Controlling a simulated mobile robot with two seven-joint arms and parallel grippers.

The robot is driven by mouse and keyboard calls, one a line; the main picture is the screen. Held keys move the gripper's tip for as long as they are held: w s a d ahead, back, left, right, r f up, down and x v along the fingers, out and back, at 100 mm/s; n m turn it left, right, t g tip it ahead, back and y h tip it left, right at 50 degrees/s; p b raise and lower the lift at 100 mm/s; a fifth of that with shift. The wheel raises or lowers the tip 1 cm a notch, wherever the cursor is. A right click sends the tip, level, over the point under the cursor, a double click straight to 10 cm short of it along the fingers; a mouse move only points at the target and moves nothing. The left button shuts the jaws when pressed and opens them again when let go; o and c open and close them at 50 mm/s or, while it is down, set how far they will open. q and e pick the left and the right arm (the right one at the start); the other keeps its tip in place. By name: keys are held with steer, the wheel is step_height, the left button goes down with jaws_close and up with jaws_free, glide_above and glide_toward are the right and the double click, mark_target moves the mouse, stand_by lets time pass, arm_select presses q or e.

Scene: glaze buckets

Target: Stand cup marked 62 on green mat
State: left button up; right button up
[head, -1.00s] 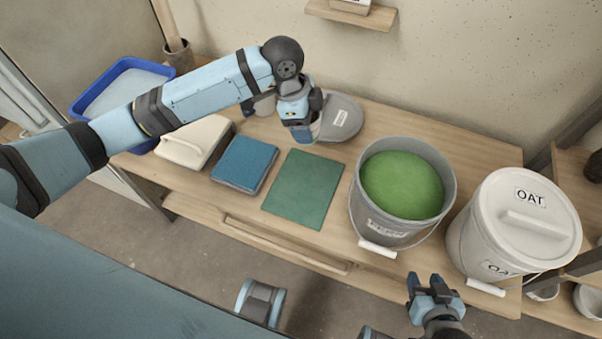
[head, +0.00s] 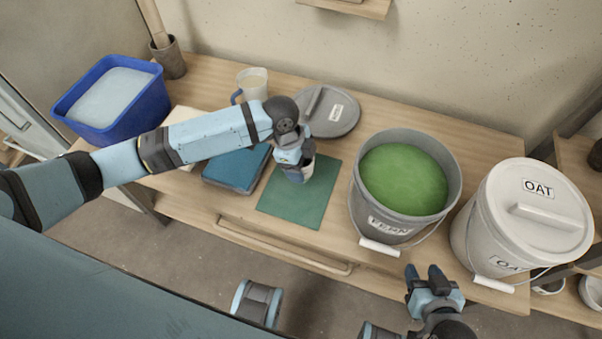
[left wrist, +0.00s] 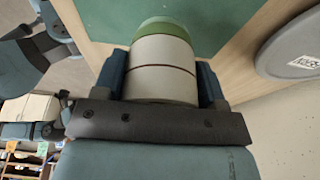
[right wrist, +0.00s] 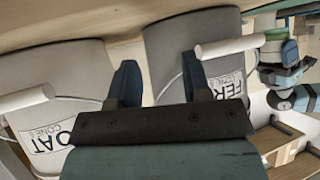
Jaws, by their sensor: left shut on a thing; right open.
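My left gripper (head: 294,164) is shut on a cup (head: 306,171), above the far part of the green mat (head: 300,205). In the left wrist view the cup (left wrist: 163,72) is pale with a dark line around it and a green end, between the two fingers. The green mat (left wrist: 210,22) lies beyond it. I cannot tell whether the cup touches the mat, and no number shows on it. My right gripper (head: 428,279) is open and empty, in front of the table edge near the buckets.
Right of the mat stands the open FERN bucket (head: 395,225) of green glaze, then the lidded OAT bucket (head: 480,245). A grey lid (head: 325,110), a jug (head: 252,82) and a blue tub (head: 140,112) are behind.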

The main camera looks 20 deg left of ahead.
arm_select(q)
step_height(320, 180, down, 4)
steer(key=shift+b, duration=0.4)
steer(key=shift+f, duration=0.2)
arm_select(e)
steer(key=shift+r, duration=0.1)
arm_select(q)
steer(key=shift+f, duration=0.15)
steer(key=o, duration=1)
arm_select(e)
steer(key=shift+f, duration=0.25)
